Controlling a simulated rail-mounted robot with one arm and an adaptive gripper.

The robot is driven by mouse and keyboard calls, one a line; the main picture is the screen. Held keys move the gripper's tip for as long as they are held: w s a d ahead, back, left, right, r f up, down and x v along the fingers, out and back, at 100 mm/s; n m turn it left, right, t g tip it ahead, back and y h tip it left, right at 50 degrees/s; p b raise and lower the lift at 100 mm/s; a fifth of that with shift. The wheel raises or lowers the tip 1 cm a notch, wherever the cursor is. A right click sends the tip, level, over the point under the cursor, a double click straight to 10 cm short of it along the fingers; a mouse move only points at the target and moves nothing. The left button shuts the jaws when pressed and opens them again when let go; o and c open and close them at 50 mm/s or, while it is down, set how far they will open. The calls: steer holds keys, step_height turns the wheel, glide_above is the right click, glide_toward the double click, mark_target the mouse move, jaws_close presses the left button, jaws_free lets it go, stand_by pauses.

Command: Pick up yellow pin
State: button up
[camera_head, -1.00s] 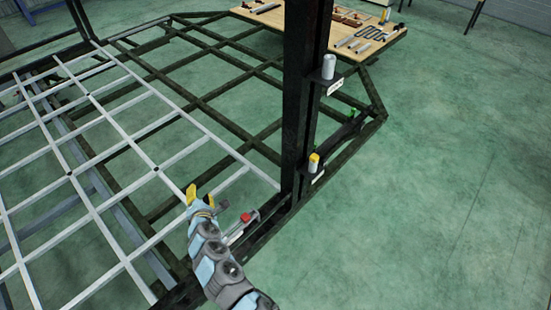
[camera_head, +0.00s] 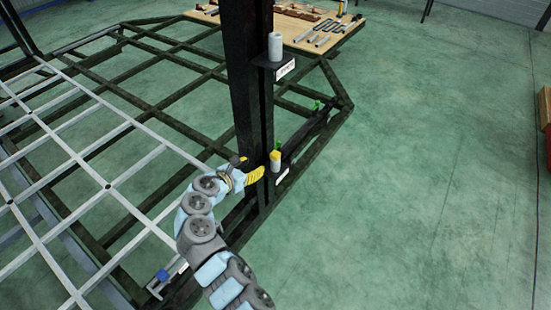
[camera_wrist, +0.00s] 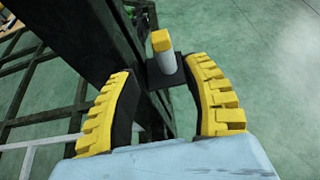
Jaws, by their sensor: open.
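The yellow pin (camera_head: 275,155) stands upright on a small dark bracket on the black post, with a yellow top above a grey cylindrical lower part. In the wrist view the pin (camera_wrist: 161,42) is ahead of my gripper (camera_wrist: 163,88), seen between the two yellow fingertips and slightly beyond them. In the head view my gripper (camera_head: 249,170) is just left of the pin, at about its height. The fingers are apart and nothing is between them. The pin's base joins the bracket (camera_wrist: 165,75).
The black post (camera_head: 249,80) rises close behind my gripper. A plain grey pin (camera_head: 275,46) stands on a higher labelled bracket. The pale grid frame (camera_head: 100,180) spreads to the left. A wooden table with tools (camera_head: 315,45) stands at the back. Green floor to the right is clear.

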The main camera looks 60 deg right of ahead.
steer(key=b, duration=0.3)
glide_toward(275, 154)
steer(key=x, duration=0.5)
steer(key=shift+w+d+f, duration=0.1)
steer(key=shift+d, duration=0.1)
steer(key=b+x, duration=0.2)
steer(key=x, duration=0.1)
steer(key=shift+d+f, duration=0.25)
steer(key=shift+d+f+b, duration=0.2)
steer(key=shift+d+b, duration=0.35)
steer(key=shift+d, duration=0.15)
jaws_close()
